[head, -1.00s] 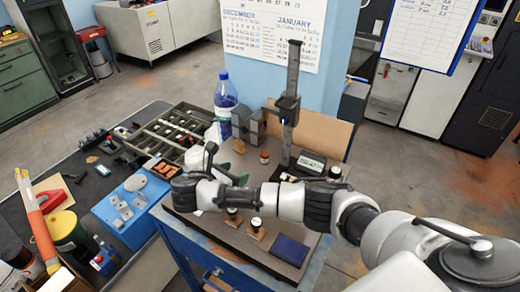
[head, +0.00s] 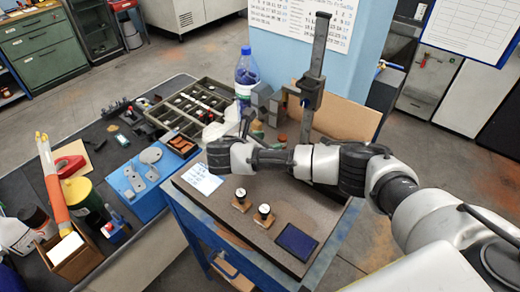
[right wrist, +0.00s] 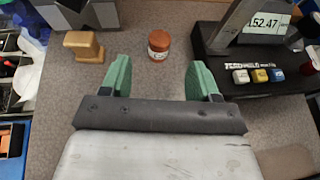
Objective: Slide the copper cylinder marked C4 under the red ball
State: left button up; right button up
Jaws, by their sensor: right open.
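A copper cylinder (right wrist: 158,46) with a pale label stands upright on the bench in the right wrist view; its marking is too small to read. It also shows partly above my arm in the head view (head: 282,138). My right gripper (right wrist: 159,80) is open and empty, its green fingers spread, with the cylinder ahead of the gap between them and apart from both. The dark upright gauge (head: 316,70) stands behind my right arm in the head view. My left gripper is not in view.
A wooden block (right wrist: 85,46) stands left of the cylinder. The gauge base with a 152.47 display (right wrist: 268,25) and coloured buttons is on the right. Two wood-based pieces (head: 240,196) (head: 264,212) and a blue pad (head: 296,242) lie at the bench front.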

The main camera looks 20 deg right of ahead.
aim_at(280, 140)
jog(key=p+x, duration=0.2)
jog(key=x, duration=0.4)
jog(key=shift+w+d, duration=0.15)
jog(key=shift+d, duration=0.2)
jog(key=shift+w+d+f, duration=0.25)
jog(key=shift+d+f, duration=0.1)
jog(key=shift+c, duration=0.5)
grip_shut()
